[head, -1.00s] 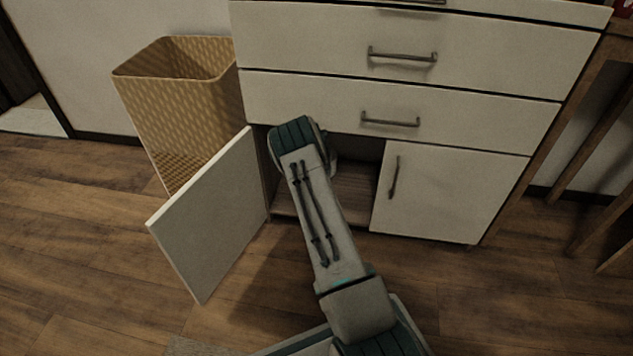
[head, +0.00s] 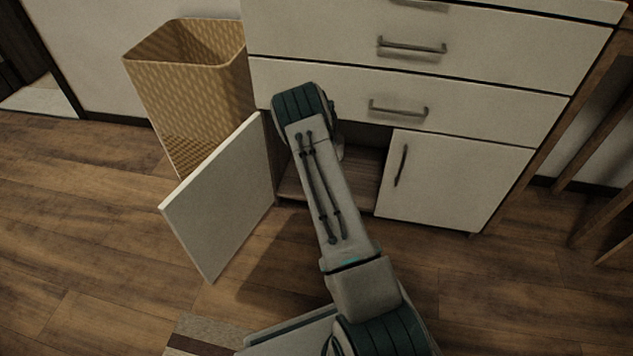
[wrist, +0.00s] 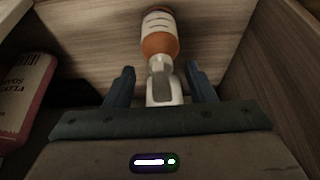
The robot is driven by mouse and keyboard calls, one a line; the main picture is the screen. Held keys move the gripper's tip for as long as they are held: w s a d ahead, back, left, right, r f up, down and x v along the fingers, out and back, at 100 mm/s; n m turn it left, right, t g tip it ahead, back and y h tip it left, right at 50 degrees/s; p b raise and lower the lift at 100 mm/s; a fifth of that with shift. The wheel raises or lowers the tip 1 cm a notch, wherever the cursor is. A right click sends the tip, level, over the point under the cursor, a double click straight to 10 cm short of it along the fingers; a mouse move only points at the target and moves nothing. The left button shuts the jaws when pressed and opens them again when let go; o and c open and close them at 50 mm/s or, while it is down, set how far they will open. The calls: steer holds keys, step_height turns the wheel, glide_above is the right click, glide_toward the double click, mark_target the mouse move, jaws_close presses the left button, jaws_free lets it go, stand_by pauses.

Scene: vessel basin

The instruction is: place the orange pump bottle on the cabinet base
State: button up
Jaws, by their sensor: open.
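The orange pump bottle (wrist: 159,43) shows in the wrist view, with a white label and a white and grey pump toward me. My gripper (wrist: 160,76) is open, with one dark finger on each side of the pump end. Whether the fingers touch it I cannot tell. Wood-grain panels lie behind and around the bottle; whether it rests on one is unclear. In the head view the cabinet base (head: 358,192) shows as a wooden floor inside the lower opening.
A pink labelled container (wrist: 22,95) is left of my gripper in the wrist view. The open white cabinet door (head: 220,200) stands left of my arm, a closed door (head: 455,180) right. A wicker basket (head: 190,95) is behind the open door. Drawers are above.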

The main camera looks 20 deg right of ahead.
steer(key=s+a+p, duration=0.3)
steer(key=s+a, duration=0.2)
steer(key=s, duration=0.2)
steer(key=s+a+r+n+y, duration=0.1)
steer(key=s+a+r, duration=0.2)
steer(key=r, duration=0.6)
steer(key=s+a+r+n+y, duration=0.1)
steer(key=s+a+r, duration=0.25)
steer(key=r, duration=0.45)
steer(key=s+a+r+n+y, duration=0.1)
steer(key=s+a+r, duration=0.2)
steer(key=r, duration=0.6)
steer(key=s+a+r+n+g, duration=0.1)
steer(key=s+r+n, duration=0.1)
steer(key=s+r, duration=0.4)
steer(key=s+a+r+n+g, duration=0.1)
steer(key=s+r, duration=0.5)
steer(key=s, duration=1)
steer(key=shift+s+a+n+h, duration=0.3)
steer(key=shift+a+n, duration=0.2)
steer(key=shift+a, duration=0.1)
